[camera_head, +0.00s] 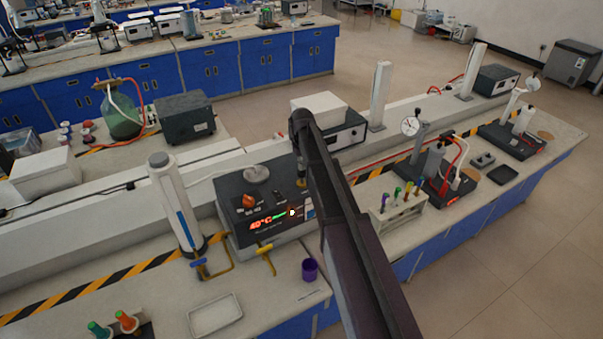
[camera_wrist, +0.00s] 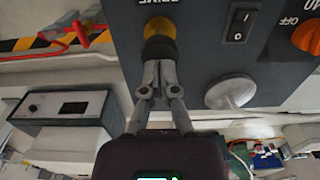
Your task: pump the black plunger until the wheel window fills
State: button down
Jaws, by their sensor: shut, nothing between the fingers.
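The black plunger (camera_wrist: 158,48) stands on top of a dark control box (camera_head: 240,200), seated in a yellow collar (camera_wrist: 160,28) beside a printed label reading "DRIVE". In the wrist view my gripper (camera_wrist: 156,68) is shut, with its fingertips together at the plunger's head; they look in contact or very nearly so. No object is between the fingers. In the head view my gripper (camera_head: 299,165) is above the box's right side, mostly hidden by my arm. The box front shows a lit display (camera_head: 262,224) reading 40°C and green text. I cannot make out a wheel window's fill.
On the box are an orange knob (camera_head: 249,201), a switch (camera_wrist: 239,24) and a pale round disc (camera_head: 256,173). A white column (camera_head: 176,207) stands left; a purple cup (camera_head: 310,269) and white tray (camera_head: 214,315) are in front. A tube rack (camera_head: 398,214) is at right.

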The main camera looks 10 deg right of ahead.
jog(key=shift+f+b, duration=0.55)
jog(key=shift+f, duration=0.15)
jog(key=shift+f+b, duration=0.35)
jog(key=shift+b, duration=0.05)
jog(key=shift+f+b, duration=0.45)
jog(key=shift+r, duration=0.2)
jog(key=shift+r+p, duration=2.2)
jog(key=shift+p, duration=0.2)
notch_tip(320, 180, up, 5)
jog(key=p, duration=0.5)
